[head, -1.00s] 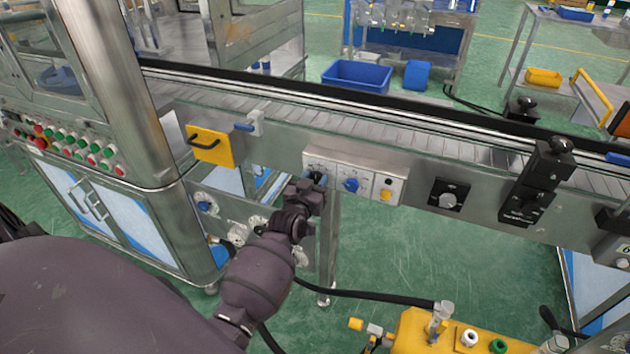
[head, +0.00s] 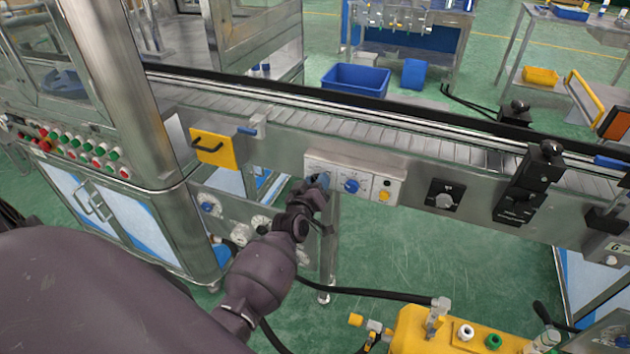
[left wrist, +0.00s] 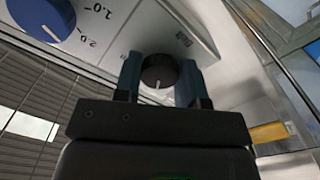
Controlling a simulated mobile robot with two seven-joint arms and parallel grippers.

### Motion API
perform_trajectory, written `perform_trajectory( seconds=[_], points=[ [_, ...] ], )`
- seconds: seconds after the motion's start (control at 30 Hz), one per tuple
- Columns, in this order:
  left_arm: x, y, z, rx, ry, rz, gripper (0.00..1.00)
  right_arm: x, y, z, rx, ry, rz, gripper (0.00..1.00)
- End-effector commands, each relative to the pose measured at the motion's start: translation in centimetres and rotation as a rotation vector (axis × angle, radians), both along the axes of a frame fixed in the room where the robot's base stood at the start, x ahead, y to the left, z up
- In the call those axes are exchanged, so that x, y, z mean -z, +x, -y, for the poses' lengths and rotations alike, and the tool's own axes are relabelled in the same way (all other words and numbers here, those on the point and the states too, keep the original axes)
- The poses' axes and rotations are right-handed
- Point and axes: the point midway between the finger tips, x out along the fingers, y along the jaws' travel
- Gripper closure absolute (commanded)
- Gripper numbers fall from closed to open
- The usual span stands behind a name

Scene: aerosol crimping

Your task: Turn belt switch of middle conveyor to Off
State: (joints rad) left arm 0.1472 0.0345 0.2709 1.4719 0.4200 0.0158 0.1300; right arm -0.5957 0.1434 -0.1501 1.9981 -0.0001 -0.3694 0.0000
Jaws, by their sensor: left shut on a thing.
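The middle conveyor (head: 400,148) runs across the head view. Its white switch panel (head: 372,182) sits on the front side with a blue dial (head: 351,186) and a yellow button (head: 384,196). My left gripper (head: 318,182) is at the panel's left end and hides the switch there in the head view. In the left wrist view, the black round switch (left wrist: 159,72) with a white pointer line sits between the two fingers of my left gripper (left wrist: 160,80), which is shut on it. The blue dial (left wrist: 45,18) shows at upper left there. My right gripper is not in view.
A yellow plate with a handle (head: 214,148) is on the conveyor side, left of the panel. A black knob (head: 444,197) is to its right. A yellow machine (head: 430,330) stands at the lower right. The green floor below the panel is partly clear.

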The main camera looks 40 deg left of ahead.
Motion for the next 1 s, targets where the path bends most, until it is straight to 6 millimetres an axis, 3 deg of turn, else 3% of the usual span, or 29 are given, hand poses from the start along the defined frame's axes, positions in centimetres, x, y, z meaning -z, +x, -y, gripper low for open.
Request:
perform_trajectory(
  seconds=[0.5,1.0],
  points=[
    [-0.1,0.0,0.0,-0.002,-0.299,0.074,0.86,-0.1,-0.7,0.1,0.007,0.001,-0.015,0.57],
    [-0.1,0.0,0.0,-0.001,-0.343,0.084,0.86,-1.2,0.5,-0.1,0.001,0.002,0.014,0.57]
  ],
)
